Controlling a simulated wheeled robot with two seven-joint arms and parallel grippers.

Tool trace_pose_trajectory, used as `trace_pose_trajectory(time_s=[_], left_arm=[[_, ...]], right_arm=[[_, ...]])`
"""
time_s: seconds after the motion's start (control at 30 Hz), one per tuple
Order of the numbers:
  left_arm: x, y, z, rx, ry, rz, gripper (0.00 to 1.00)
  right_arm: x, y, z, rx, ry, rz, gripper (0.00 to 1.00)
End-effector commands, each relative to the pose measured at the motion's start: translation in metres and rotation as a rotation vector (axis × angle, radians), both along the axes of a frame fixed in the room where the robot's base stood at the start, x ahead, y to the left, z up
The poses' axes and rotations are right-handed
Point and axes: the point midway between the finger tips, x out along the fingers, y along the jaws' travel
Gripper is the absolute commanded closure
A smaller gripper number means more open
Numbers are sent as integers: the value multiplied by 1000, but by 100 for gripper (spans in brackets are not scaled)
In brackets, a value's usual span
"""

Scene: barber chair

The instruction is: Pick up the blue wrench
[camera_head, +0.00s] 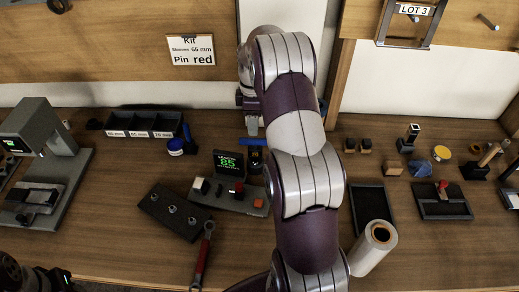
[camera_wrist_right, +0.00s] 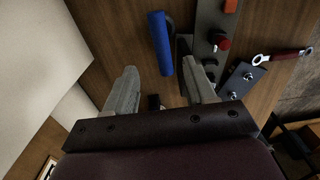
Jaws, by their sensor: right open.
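A blue bar-shaped handle (camera_head: 252,142), which looks like the blue wrench, is at the back middle of the bench, by a dark block behind the small display. It also shows in the right wrist view (camera_wrist_right: 159,43), ahead of the fingers and roughly in line with the gap. Its lower part and any wrench head are hard to make out. My right gripper (camera_head: 252,126) points down just behind the handle in the head view; its fingers stand apart and empty in the wrist view (camera_wrist_right: 161,75). My left gripper's fingers are not seen.
A red-handled wrench (camera_head: 203,255) lies at the front beside a dark plate with pegs (camera_head: 174,212). A control panel with a display (camera_head: 228,163) stands close to the blue handle. A three-part bin (camera_head: 142,133) and blue-labelled jar (camera_head: 176,146) are left. A white cylinder (camera_head: 372,247) is right.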

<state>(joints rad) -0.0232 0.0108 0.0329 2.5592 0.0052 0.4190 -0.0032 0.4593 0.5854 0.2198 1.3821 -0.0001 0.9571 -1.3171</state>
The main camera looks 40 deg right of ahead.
Motion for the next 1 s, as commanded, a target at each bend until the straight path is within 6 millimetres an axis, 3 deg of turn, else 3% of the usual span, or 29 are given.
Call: trace_pose_trajectory(time_s=[0.03,0.17,0.37,0.63,0.9,1.0], left_arm=[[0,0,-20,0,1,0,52],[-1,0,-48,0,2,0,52],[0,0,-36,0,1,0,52],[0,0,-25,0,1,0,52],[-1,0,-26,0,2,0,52],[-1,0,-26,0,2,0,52]], right_arm=[[0,-3,-22,1,1,11,45],[1,-3,-54,0,0,15,45],[0,-2,-70,0,0,14,45],[-5,-3,-115,0,0,13,45],[-4,-3,-121,-1,-3,13,45],[-4,-3,-121,-1,-3,13,78]])
